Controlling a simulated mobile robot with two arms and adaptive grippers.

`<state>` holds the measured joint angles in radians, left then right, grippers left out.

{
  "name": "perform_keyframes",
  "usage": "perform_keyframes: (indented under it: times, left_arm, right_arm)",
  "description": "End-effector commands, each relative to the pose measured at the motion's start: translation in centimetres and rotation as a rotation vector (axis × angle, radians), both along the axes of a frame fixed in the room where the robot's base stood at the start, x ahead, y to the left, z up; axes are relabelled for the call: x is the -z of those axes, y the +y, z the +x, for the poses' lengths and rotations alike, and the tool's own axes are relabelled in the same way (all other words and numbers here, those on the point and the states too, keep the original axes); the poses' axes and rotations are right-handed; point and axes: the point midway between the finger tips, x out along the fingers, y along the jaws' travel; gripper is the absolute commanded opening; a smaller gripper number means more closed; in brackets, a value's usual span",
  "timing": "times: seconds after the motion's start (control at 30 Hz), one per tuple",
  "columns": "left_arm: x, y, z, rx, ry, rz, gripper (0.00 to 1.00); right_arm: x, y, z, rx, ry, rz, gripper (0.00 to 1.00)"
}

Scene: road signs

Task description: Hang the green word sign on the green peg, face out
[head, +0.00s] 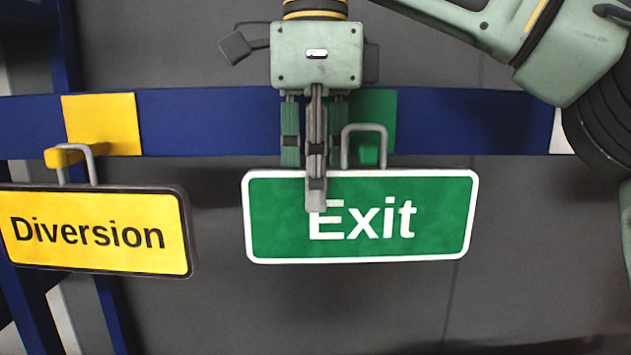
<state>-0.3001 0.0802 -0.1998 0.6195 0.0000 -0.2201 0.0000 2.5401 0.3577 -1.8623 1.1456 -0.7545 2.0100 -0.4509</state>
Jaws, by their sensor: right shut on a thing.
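The green word sign (270,220) reads "Exit" in white, has a white border, and faces me. It is nearly level, with a slight tilt. My right gripper (316,190) comes down from above and is shut on its top edge, left of the sign's grey hanging loop (364,128). One finger lies in front of the sign's face, covering part of it. The green peg (369,151) shows inside the loop, in front of a green patch (377,105) on the blue rail. I cannot tell whether the loop bears on the peg. My left gripper is not in view.
A yellow "Diversion" sign (90,258) hangs by its loop on a yellow peg (66,155) at left, with a gap to the green sign. The blue rail (210,122) runs across a dark grey wall. A white patch (562,135) shows at right, partly behind my arm.

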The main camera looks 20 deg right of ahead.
Motion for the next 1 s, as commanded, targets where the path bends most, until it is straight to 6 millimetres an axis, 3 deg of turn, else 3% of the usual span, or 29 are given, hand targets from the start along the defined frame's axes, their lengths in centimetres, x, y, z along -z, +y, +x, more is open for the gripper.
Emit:
perform_keyframes:
  times: [0.8,0.83,1.0]
  left_arm:
    - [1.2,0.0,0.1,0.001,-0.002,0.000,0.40]
    - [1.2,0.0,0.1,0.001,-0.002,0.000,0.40]
    - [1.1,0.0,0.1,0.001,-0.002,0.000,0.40]
  right_arm:
    - [1.6,0.0,0.0,0.001,0.000,0.001,0.00]
    - [1.5,0.0,0.0,0.001,0.000,0.001,0.13]
    - [1.5,0.0,0.0,0.001,0.000,0.001,0.28]
